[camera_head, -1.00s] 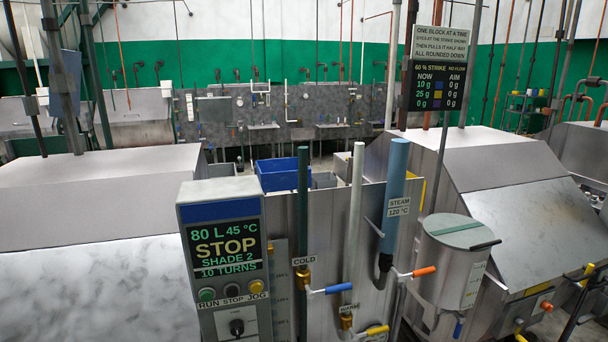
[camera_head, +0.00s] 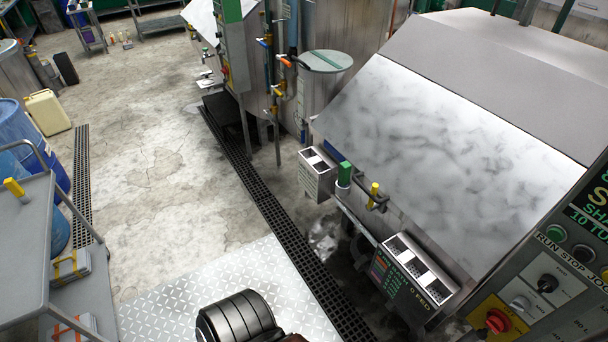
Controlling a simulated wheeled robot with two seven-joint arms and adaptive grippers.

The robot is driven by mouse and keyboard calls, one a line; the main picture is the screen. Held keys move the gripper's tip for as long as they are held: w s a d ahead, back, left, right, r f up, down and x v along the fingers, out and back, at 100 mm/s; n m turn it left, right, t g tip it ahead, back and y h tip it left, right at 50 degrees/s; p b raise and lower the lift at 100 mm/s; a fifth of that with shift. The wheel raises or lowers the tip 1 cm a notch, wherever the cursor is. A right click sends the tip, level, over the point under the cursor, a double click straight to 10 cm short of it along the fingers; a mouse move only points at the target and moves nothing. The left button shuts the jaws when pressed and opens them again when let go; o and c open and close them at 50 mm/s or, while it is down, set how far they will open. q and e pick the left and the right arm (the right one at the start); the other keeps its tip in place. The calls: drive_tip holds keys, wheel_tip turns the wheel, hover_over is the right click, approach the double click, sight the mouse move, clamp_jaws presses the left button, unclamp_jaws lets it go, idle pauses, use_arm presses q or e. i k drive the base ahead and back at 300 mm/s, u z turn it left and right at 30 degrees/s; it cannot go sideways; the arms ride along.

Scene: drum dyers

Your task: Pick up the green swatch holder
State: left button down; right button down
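A small upright green piece (camera_head: 345,171) with a pale lower part stands at the front of the large steel drum machine, beside a small steel bin; it may be the green swatch holder, but it is too small to tell. A yellow upright piece (camera_head: 374,190) stands just right of it on the same front rail. Neither of my grippers is in view. A dark ribbed rounded part at the bottom edge seems to be mine.
A steel box (camera_head: 318,172) and a compartmented feed box (camera_head: 420,275) project from the machine (camera_head: 450,110). A grey trolley (camera_head: 25,240) stands at left, near a blue drum (camera_head: 25,130) and a cream canister (camera_head: 47,112). The concrete floor (camera_head: 160,160) between is mostly clear.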

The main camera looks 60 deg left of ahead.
sight(345, 167)
drive_tip(key=u, duration=1.6)
drive_tip(key=k, duration=0.5)
drive_tip(key=u, duration=1.1)
drive_tip(key=i, duration=1)
drive_tip(key=u, duration=0.5)
drive_tip(key=i, duration=0.9)
drive_tip(key=z, duration=0.35)
